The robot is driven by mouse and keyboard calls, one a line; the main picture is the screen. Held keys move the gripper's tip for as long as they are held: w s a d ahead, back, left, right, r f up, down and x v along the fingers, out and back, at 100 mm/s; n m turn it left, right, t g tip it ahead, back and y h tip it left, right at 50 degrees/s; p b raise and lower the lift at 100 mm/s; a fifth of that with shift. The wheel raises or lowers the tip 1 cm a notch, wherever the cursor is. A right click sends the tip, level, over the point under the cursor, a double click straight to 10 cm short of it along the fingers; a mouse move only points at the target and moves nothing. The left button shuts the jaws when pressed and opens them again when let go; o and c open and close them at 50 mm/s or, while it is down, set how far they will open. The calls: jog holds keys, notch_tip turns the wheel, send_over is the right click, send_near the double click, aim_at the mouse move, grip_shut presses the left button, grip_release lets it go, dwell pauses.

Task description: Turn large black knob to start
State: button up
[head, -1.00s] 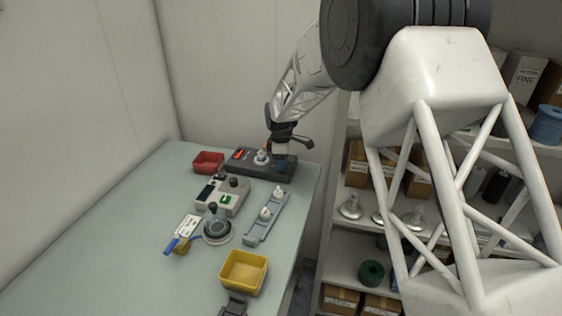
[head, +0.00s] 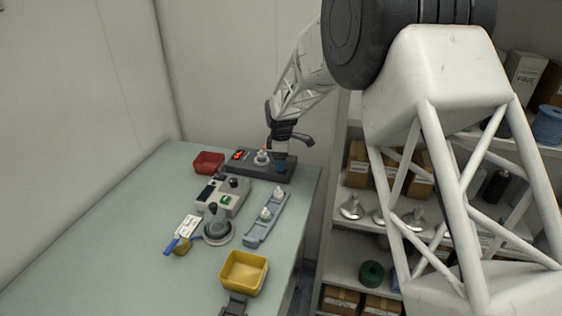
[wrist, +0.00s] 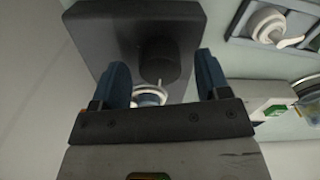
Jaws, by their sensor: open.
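The large black knob (wrist: 159,62) stands on a dark grey box (wrist: 115,45) in the wrist view. In the head view the box (head: 245,168) sits at the far end of the table, and the knob is hidden by my gripper. My gripper (head: 281,164) is over the right part of this box. In the wrist view my gripper (wrist: 162,75) is open, its blue fingers to either side of the knob in the picture. No contact with the knob shows. A round white-and-blue part (wrist: 149,96) shows between the fingers, beside the knob.
A white-topped part (head: 262,157) stands on the box, left of my gripper. A red bin (head: 208,162) is to its left. Nearer are a grey device (head: 236,197) with a small black knob, a grey tray (head: 254,236) with white pieces, and a yellow bin (head: 261,274). The table's left side is clear.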

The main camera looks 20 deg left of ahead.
jog(key=shift+r, duration=3.5)
